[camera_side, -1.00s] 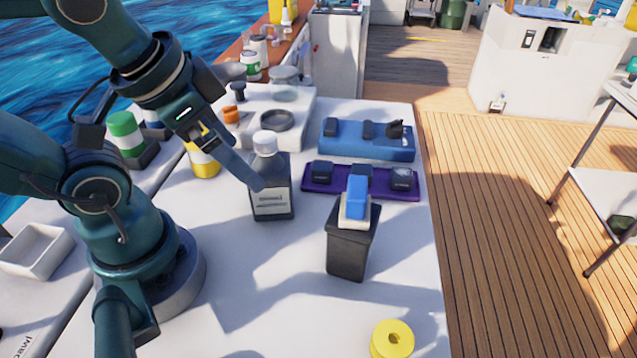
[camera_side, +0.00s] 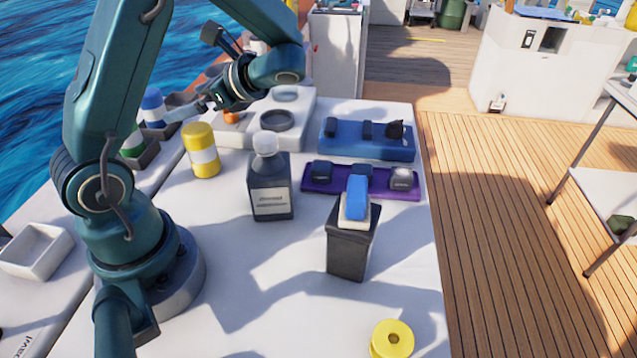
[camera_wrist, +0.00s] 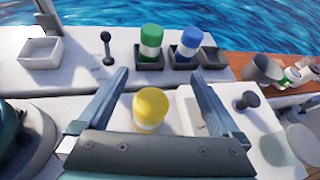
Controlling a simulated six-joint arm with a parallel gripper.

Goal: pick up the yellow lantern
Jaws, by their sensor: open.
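The yellow lantern (camera_side: 200,140) is a yellow and white cylinder, upright on the white table left of the dark bottle. In the wrist view the yellow lantern (camera_wrist: 151,106) shows between the finger lines, closer to the palm than the tips. In the wrist view my gripper's two fingers (camera_wrist: 160,75) are spread wide and do not appear to touch the lantern. The lantern's base is partly hidden by my palm in the wrist view.
A green lantern (camera_wrist: 151,42) and a blue lantern (camera_wrist: 189,42) stand in dark holders behind. A dark bottle (camera_side: 270,185) with a white cap stands close to the yellow lantern's right. A black bin (camera_side: 350,248) and a yellow ring (camera_side: 393,338) are further right and front.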

